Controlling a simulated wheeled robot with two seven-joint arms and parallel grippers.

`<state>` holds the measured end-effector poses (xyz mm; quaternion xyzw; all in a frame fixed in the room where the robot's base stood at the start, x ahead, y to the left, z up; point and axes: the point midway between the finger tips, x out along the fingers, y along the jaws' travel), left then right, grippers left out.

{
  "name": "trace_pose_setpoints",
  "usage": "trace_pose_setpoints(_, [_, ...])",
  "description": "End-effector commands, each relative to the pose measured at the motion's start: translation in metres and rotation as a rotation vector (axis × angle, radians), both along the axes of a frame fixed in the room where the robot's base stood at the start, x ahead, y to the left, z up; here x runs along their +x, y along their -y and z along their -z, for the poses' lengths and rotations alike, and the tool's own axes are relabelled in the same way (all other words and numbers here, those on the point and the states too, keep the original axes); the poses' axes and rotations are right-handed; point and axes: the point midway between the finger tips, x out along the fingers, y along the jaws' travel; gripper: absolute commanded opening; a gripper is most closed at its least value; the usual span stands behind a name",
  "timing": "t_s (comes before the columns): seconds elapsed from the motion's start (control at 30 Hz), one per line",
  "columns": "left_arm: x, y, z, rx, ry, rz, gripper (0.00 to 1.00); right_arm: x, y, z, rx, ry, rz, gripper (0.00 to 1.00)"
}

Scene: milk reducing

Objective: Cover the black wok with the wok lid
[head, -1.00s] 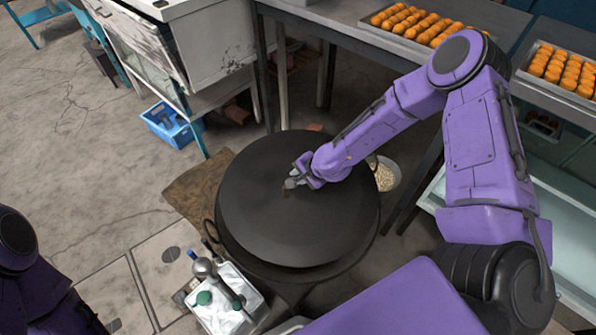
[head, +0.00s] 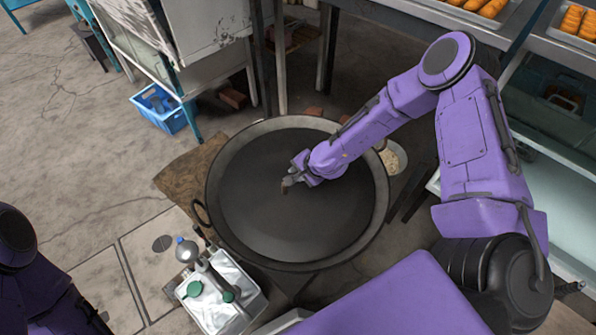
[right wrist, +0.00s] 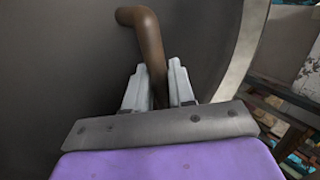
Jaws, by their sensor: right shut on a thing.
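The black wok (head: 381,225) stands on the floor in the middle of the head view, its rim showing nearly all round. The dark round wok lid (head: 290,228) lies within that rim and looks roughly centred; whether it rests on the wok I cannot tell. My right gripper (head: 287,183) is over the lid's middle. In the right wrist view its two fingers (right wrist: 158,82) are shut on the lid's bent brown handle (right wrist: 149,42), with the dark lid surface (right wrist: 70,60) behind. My left arm shows at the lower left, but its gripper is out of view.
A blue crate (head: 160,108) is on the floor at the upper left. A bowl (head: 393,158) is at the wok's right, partly behind my right arm. Metal tables stand behind.

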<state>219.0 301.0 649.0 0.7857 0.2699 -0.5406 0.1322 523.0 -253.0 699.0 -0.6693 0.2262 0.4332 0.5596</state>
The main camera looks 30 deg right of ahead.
Motion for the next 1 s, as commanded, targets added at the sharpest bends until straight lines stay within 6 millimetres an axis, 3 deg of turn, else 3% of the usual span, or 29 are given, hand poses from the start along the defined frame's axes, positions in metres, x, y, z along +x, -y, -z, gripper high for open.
trace_pose_setpoints(0.77, [-0.0001,0.0000,0.0058,0.000,0.000,0.000,0.69,0.0011,-0.0005,0.0057,0.000,0.003,-0.001,0.00])
trace_pose_setpoints(0.8, [-0.0001,0.0000,0.0051,0.000,0.000,0.000,0.69,0.0012,-0.0005,0.0050,0.000,0.003,-0.001,0.33])
trace_pose_setpoints(0.87, [-0.0001,0.0000,0.0050,0.000,0.000,0.000,0.69,0.0011,-0.0005,0.0050,0.000,0.003,-0.001,0.53])
trace_pose_setpoints(1.0, [-0.0001,0.0000,0.0051,0.000,0.000,0.000,0.69,0.0007,-0.0002,0.0054,0.000,0.002,-0.001,0.53])
